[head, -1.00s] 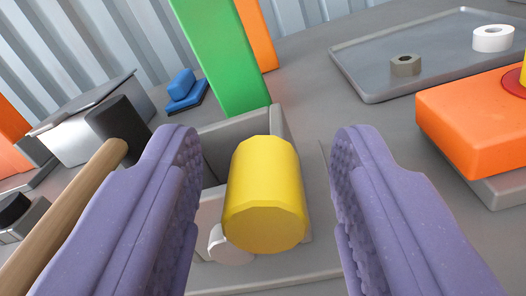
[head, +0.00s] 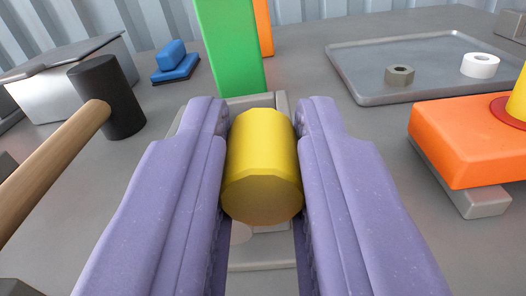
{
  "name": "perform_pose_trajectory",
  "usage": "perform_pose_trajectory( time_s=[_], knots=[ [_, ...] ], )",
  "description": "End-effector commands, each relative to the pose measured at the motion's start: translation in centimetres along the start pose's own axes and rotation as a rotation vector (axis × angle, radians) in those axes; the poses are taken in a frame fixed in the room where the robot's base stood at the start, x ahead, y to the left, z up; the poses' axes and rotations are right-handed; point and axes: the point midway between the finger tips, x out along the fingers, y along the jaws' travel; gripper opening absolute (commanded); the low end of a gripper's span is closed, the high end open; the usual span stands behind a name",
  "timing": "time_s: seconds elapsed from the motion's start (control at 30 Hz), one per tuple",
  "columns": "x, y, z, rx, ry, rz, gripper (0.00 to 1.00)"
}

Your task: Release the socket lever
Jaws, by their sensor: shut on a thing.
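The socket lever's yellow knob (head: 262,165) sits in the middle of the head view, a faceted cylinder facing me. My gripper (head: 262,150) has its two purple padded fingers on either side of the knob, shut on it. The grey socket base (head: 264,267) shows below and behind the knob, mostly hidden by the fingers. A green upright post (head: 230,50) rises just behind the socket. The lever's shaft is hidden behind the knob.
A mallet with a black head (head: 107,97) and wooden handle is at left, near a grey box (head: 62,75). A blue block (head: 175,62) sits at the back. A grey tray (head: 365,85) holds a nut (head: 399,75) and white ring (head: 480,65). An orange block (head: 465,140) stands at right.

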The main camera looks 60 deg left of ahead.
Motion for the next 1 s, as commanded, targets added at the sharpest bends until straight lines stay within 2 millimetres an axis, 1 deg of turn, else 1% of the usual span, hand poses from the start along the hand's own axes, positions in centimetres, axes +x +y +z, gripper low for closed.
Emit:
perform_pose_trajectory(
  time_s=[0.47,0.8,1.0],
  knots=[
    [0.0,-2.6,0.2,-0.439,-0.003,-0.001,0.0],
    [0.0,-4.4,1.0,-0.748,-0.003,-0.002,0.0],
    [-0.1,-5.1,1.4,-0.889,-0.005,-0.002,0.0]
  ],
)
